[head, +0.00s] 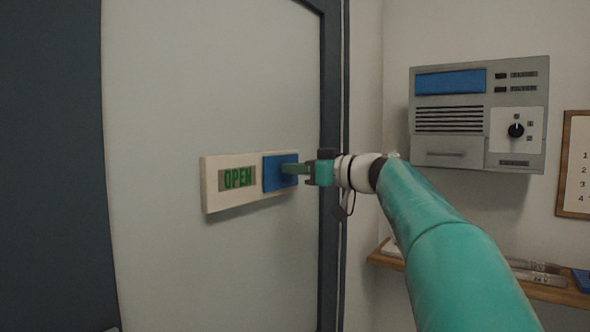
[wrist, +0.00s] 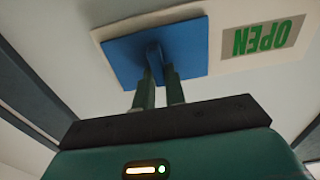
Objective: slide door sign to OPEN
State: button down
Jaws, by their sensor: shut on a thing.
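The door sign (head: 212,187) is a cream plate fixed on a pale door. Its left part shows green OPEN lettering (head: 237,178) in a window, fully uncovered. A blue slider (head: 272,173) covers the right part of the plate. My gripper (head: 289,169) reaches in from the right and its fingers are shut on the slider's raised tab. In the wrist view the picture is turned over: the blue slider (wrist: 190,55) is beside the upside-down OPEN lettering (wrist: 262,38), and both fingers (wrist: 158,80) meet at the tab. Whatever lies behind the slider is hidden.
A grey wall unit (head: 478,115) with a blue panel and a black knob hangs to the right. A wooden shelf (head: 545,291) with small items is below it. A framed numbered list (head: 577,165) is at the right edge. A dark door frame (head: 331,90) stands behind my gripper.

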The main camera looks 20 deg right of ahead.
jog(key=shift+d+r, duration=0.1)
jog(key=shift+d, duration=0.2)
jog(key=c, duration=1.4)
grip_release()
jog(key=shift+w+d, duration=0.1)
jog(key=shift+w, duration=0.1)
jog(key=shift+c, duration=0.2)
jog(key=shift+s, duration=0.2)
jog(key=v, duration=1.3)
jog(key=shift+s, duration=0.45)
